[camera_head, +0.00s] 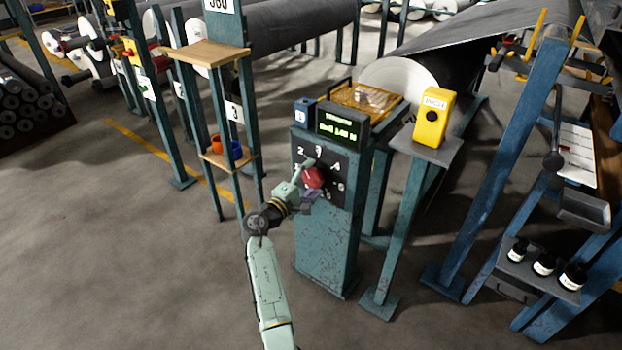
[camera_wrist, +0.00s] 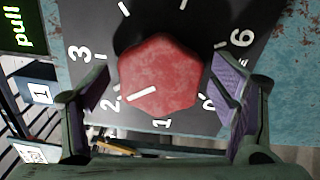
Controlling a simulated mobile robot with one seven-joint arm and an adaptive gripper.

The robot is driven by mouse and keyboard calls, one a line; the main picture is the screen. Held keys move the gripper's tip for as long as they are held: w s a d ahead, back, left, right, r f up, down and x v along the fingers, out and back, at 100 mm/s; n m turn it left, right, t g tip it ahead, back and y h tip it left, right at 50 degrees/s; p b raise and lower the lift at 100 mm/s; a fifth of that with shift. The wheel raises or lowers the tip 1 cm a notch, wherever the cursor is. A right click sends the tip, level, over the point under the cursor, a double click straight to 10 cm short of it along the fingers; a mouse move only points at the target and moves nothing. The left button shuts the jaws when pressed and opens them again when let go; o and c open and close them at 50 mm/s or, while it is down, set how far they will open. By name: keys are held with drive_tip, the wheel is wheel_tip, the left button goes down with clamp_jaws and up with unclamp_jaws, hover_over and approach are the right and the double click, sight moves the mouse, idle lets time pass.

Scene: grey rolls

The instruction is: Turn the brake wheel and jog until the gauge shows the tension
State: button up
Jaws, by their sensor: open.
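The brake wheel is a red six-sided knob (camera_head: 313,178) on a black numbered dial plate (camera_head: 335,164) on the teal post's face. In the wrist view the knob (camera_wrist: 160,75) fills the middle, its white mark pointing toward the 2. My gripper (camera_wrist: 160,66) is open, with one purple-padded finger on each side of the knob and gaps to both. In the head view my gripper (camera_head: 308,178) partly covers the knob. The gauge (camera_head: 342,124) is a dark box with green text, too small to read surely. The yellow jog box (camera_head: 434,118), labelled INCH, has a black button.
A small blue box (camera_head: 304,112) and a yellow tray (camera_head: 366,98) sit beside the gauge. A shelf post (camera_head: 228,157) with orange and blue cups stands left. A large grey roll (camera_head: 470,60) lies behind. Dark bottles (camera_head: 544,264) stand at right. Floor at front left is clear.

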drive_tip(key=v, duration=1.2)
drive_tip(key=shift+w, duration=0.1)
